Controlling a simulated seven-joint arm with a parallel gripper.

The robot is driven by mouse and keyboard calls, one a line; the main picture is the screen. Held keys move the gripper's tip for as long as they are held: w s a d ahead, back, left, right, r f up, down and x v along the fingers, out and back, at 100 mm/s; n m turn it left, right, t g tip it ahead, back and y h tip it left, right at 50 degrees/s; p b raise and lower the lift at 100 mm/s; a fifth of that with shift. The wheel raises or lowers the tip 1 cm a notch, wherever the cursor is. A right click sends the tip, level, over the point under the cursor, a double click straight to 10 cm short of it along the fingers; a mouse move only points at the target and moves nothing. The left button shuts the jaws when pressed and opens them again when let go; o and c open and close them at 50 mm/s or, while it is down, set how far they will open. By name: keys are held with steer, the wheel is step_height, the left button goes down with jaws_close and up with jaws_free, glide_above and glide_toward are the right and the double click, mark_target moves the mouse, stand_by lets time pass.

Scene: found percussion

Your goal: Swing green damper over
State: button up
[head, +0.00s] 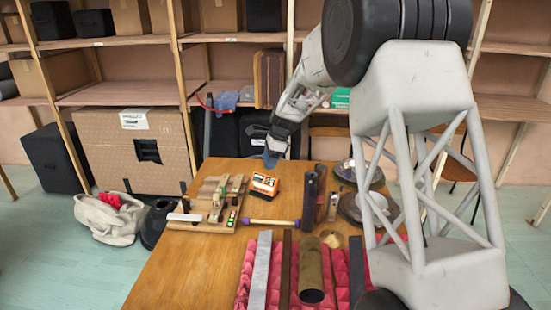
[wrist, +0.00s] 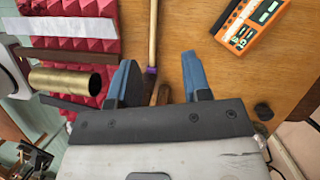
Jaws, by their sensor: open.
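A wooden board (head: 205,222) with several small levers and blocks lies on the left part of the table in the head view. A small green patch (head: 232,217) shows at its near right side; it is too small to tell its exact shape or which way the damper is turned. My gripper (head: 271,160) is above the far part of the table, beyond the board and to its right. In the wrist view my gripper (wrist: 160,82) has its two blue fingers spread apart with nothing between them.
An orange device (head: 264,185) sits right of the board and beyond a purple-ended stick (head: 270,222). Pink foam (head: 330,270) holds bars and a brass tube (head: 311,270). Cymbals (head: 360,175) stand at the right. The table's near left is bare.

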steer(key=shift+n, duration=0.5)
steer(key=shift+s+d+r, duration=1.25)
steer(key=shift+s+r, duration=0.15)
steer(key=shift+r, duration=0.05)
steer(key=s+d+r+n+t+h, duration=0.15)
steer(key=s+d+r, duration=0.3)
steer(key=s, duration=0.45)
steer(key=s+d+r+n, duration=0.35)
steer(key=s+d, duration=0.25)
steer(key=s, duration=0.2)
steer(key=s+d+r+n+t+h, duration=0.15)
steer(key=s+d+r, duration=0.3)
steer(key=s, duration=0.45)
steer(key=s+d+f+n, duration=0.1)
steer(key=s+d+n, duration=0.1)
steer(key=s, duration=0.7)
steer(key=s+d+f+n, duration=0.1)
steer(key=s+d+n, duration=0.2)
steer(key=s, duration=0.6)
steer(key=s+d+f+n+t+h, duration=0.1)
steer(key=s+d+n, duration=0.1)
steer(key=s+d, duration=0.3)
steer(key=shift+s+f+n, duration=0.35)
steer(key=shift+s+f, duration=0.05)
steer(key=shift+s, duration=1.55)
